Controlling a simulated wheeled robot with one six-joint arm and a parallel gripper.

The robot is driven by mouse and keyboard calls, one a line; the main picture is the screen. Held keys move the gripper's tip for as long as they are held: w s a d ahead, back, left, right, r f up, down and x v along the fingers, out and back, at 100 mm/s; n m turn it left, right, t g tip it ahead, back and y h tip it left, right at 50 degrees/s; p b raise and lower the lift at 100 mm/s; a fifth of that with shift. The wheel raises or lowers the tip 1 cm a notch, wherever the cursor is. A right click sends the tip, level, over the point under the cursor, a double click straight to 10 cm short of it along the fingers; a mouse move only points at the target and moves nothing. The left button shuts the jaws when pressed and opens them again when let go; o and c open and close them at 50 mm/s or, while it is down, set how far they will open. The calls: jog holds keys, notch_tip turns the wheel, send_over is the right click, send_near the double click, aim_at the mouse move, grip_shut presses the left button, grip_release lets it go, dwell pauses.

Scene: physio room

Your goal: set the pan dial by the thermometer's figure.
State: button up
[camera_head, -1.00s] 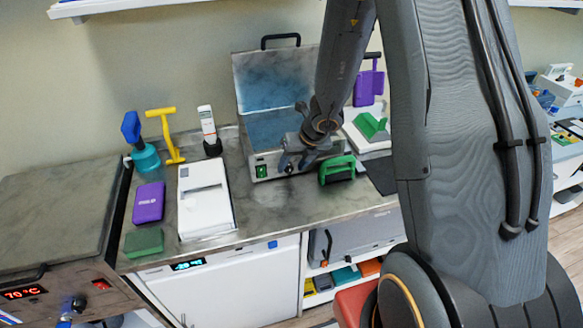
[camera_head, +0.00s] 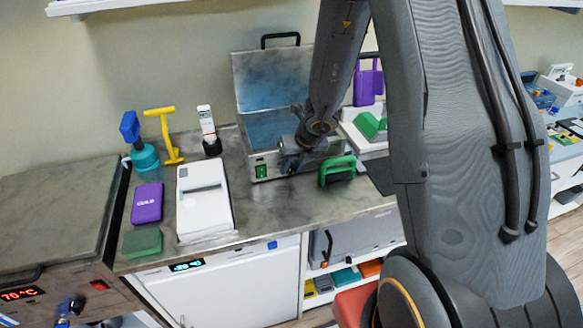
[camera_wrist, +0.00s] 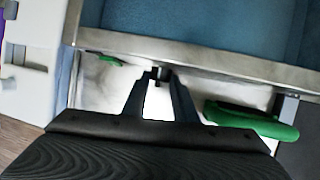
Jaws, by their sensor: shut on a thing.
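The pan (camera_head: 268,130) is a steel box with its lid up and a bluish inside, on the counter. Its front panel has a green-lit switch (camera_head: 261,171). My gripper (camera_head: 287,168) is at the panel, right of the switch. In the wrist view its fingers (camera_wrist: 159,85) are shut on a small dark dial (camera_wrist: 160,73) under the pan's rim (camera_wrist: 200,50). The dial's marks are hidden or too small to read. The thermometer (camera_head: 206,122), white with a red mark, stands upright in a black holder left of the pan; its figure is too small to read.
A white device (camera_head: 203,198) and a purple box (camera_head: 147,203) are at left. A separate unit far left shows a red 70 °C display (camera_head: 22,294).

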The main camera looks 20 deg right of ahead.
jog(key=h+b, duration=0.1)
jog(key=b, duration=0.1)
jog(key=h+b, duration=0.1)
jog(key=b, duration=0.1)
jog(key=shift+w+a+f+n, duration=0.1)
jog(key=shift+a+f+n, duration=0.1)
jog(key=shift+a+n, duration=0.15)
jog(key=shift+a+h+b, duration=0.15)
jog(key=shift+h+b, duration=0.85)
jog(key=shift+b, duration=0.05)
jog(key=h, duration=0.1)
jog(key=n+h+b, duration=0.1)
jog(key=h, duration=0.1)
jog(key=shift+a, duration=0.3)
jog(key=shift+a+f+n+h+b, duration=0.15)
jog(key=shift+n+h+b, duration=0.35)
jog(key=shift+h, duration=1.4)
jog(key=o, duration=1)
jog(key=shift+o, duration=0.2)
jog(key=shift+a, duration=0.1)
jog(key=b+v, duration=0.1)
jog(key=v, duration=0.7)
jog(key=shift+s+b, duration=0.25)
jog(key=shift+b, duration=0.1)
